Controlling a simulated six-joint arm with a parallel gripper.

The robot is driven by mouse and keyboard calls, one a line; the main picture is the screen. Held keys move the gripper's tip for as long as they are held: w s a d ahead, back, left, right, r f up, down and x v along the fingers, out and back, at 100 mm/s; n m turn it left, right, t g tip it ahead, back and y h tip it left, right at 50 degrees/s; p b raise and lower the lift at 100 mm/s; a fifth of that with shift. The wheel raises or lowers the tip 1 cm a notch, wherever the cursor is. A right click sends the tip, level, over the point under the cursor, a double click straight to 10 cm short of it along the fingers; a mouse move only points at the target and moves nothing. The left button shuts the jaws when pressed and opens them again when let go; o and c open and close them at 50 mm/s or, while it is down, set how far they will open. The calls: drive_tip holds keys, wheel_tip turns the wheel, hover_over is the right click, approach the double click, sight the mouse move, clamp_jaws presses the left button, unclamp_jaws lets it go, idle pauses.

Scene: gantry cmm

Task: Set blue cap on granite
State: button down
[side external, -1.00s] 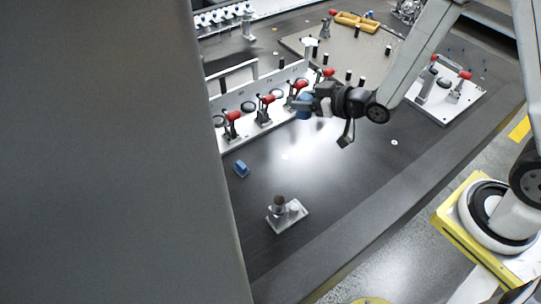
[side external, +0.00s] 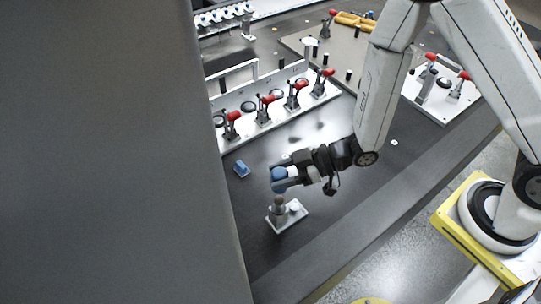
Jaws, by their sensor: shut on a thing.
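The blue cap (side external: 279,173) is between the fingers of my gripper (side external: 281,179). My gripper is shut on it and holds it above the dark granite surface (side external: 345,205). The cap appears just above and behind a small metal post on a light plate (side external: 291,217). I cannot tell the exact gap between the cap and the post. The fingers hide part of the cap.
A small blue block (side external: 241,169) lies on the granite to the left of my gripper. A white fixture rail (side external: 262,133) with several red-handled clamps stands behind. A white plate with red-handled clamps (side external: 439,98) is at the right. The granite in front right is clear.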

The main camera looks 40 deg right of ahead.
sight(282, 198)
drive_tip(key=shift+f, duration=0.15)
drive_tip(key=shift+f, duration=2.75)
drive_tip(key=shift+f, duration=0.15)
drive_tip(key=shift+f, duration=1.75)
drive_tip(key=shift+f, duration=0.2)
drive_tip(key=shift+c, duration=0.7)
unclamp_jaws()
drive_tip(key=v, duration=0.7)
drive_tip(key=shift+d, duration=0.45)
